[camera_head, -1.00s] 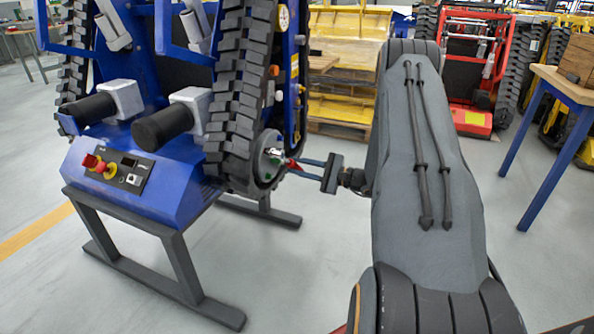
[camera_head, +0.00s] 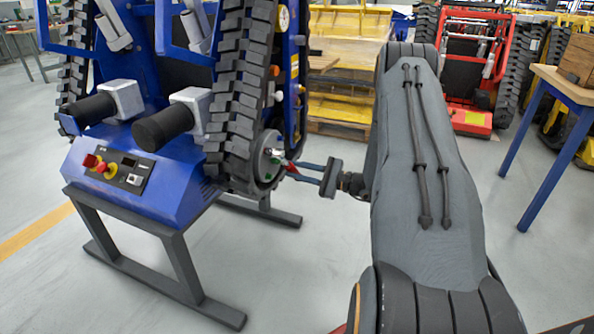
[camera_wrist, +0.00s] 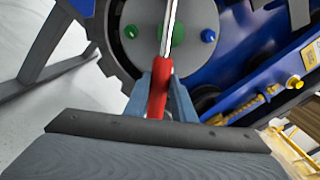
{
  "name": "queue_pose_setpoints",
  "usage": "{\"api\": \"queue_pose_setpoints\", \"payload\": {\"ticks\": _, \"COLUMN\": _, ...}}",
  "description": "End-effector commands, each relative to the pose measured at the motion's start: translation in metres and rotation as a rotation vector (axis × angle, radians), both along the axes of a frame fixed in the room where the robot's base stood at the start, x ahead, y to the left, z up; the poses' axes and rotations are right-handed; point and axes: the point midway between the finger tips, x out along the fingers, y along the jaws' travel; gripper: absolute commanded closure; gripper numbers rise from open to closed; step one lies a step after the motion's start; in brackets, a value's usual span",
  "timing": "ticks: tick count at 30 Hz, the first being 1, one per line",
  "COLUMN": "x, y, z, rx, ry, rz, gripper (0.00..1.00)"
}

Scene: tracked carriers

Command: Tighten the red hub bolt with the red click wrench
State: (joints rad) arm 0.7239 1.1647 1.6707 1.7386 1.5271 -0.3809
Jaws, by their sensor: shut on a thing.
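The red click wrench (camera_wrist: 160,90) has a red handle and a chrome shaft that runs up towards the wheel hub in the wrist view. My gripper (camera_wrist: 160,85) is shut on its red handle. In the head view, my gripper (camera_head: 294,170) stands beside the hub (camera_head: 265,160) at the bottom of the near track, with the wrench's bright head (camera_head: 272,152) at the hub face. A green bolt (camera_wrist: 172,33) and a blue bolt (camera_wrist: 208,36) show on the hub. I cannot make out the red hub bolt; the wrench's working end is out of the wrist view.
The blue tracked carrier (camera_head: 150,190) stands on a dark steel stand (camera_head: 185,265). Its rubber track (camera_head: 238,90) rises just above the hub. A wooden-topped table (camera_head: 560,85) and a red machine (camera_head: 472,120) are to the right. The floor below my gripper is clear.

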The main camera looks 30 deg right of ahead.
Motion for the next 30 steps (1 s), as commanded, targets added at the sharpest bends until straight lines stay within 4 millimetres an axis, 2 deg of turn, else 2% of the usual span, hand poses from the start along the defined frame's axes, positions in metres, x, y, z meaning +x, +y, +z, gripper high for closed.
{"api": "queue_pose_setpoints", "payload": {"ticks": 30, "x": -0.013, "y": 0.017, "z": -0.014, "rx": 0.150, "ry": 0.116, "rz": 0.001, "gripper": 1.00}}
